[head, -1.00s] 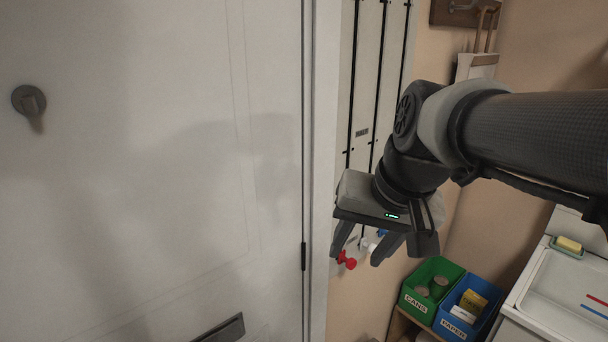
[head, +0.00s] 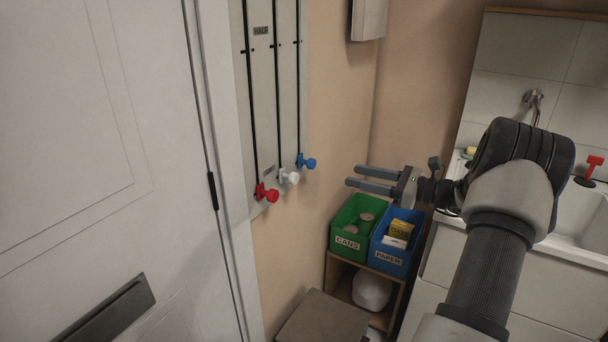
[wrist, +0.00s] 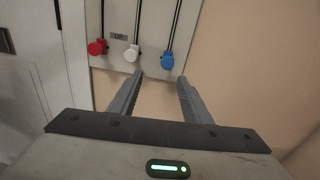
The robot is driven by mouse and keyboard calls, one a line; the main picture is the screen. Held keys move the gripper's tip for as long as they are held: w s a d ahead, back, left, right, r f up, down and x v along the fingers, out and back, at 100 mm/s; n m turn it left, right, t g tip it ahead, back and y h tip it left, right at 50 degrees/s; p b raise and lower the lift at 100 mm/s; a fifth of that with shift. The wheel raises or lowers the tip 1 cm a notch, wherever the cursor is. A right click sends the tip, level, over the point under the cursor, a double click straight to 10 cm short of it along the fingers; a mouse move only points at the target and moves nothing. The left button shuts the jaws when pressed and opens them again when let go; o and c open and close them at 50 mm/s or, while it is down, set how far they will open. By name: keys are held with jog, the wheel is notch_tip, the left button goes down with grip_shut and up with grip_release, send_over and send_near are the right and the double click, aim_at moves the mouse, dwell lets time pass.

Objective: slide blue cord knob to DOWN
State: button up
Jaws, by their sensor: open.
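The blue cord knob (head: 306,162) is at the low end of the rightmost dark cord track on the wall panel (head: 265,110). It also shows in the wrist view (wrist: 167,60), above and between my fingertips. My gripper (head: 356,175) is open and empty, to the right of the blue knob and apart from it. In the wrist view (wrist: 160,77) the two fingers point up toward the panel's lower edge. A white knob (head: 290,177) and a red knob (head: 267,193) sit at the low ends of the other two tracks.
A HALF label (head: 261,31) is higher on the panel. A green CANS bin (head: 357,222) and a blue PAPER bin (head: 397,240) stand on a shelf below my gripper. A white door (head: 90,150) is at left, a sink (head: 580,215) at right.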

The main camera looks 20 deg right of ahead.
aim_at(314, 164)
jog(key=shift+m+t, duration=0.4)
jog(key=x, duration=0.5)
jog(key=b+x, duration=0.1)
jog(key=x, duration=0.4)
jog(key=w+d+f+b+x, duration=0.1)
jog(key=x, duration=0.5)
grip_shut()
